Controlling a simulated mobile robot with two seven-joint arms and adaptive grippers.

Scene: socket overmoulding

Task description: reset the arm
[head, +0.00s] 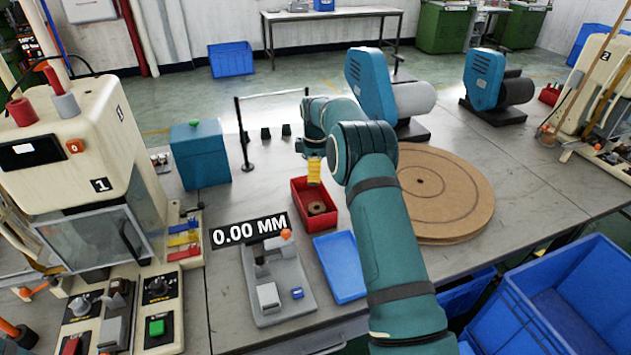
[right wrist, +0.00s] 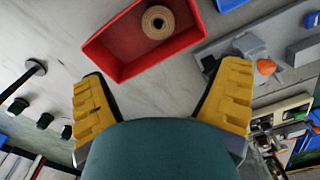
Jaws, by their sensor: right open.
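My right arm (head: 385,230) reaches from the lower right over the bench in the head view. Its gripper (head: 314,172) has yellow fingers and hangs above the red bin. In the right wrist view the two yellow fingers of my right gripper (right wrist: 163,105) are spread wide with nothing between them. The red bin (right wrist: 170,62) lies beyond the fingertips and holds a brown ring (right wrist: 159,22). The bin (head: 331,219) and the ring (head: 317,208) also show in the head view. My left gripper is in neither view.
A gauge reading 0.00 MM (head: 250,230) and a blue tray (head: 340,265) flank the bin. A round wooden disc (head: 465,200) lies right of my arm. A cream machine (head: 75,170) stands left. A thin rod stand (head: 245,150) and teal box (head: 200,160) are behind. A large blue crate (head: 570,300) is lower right.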

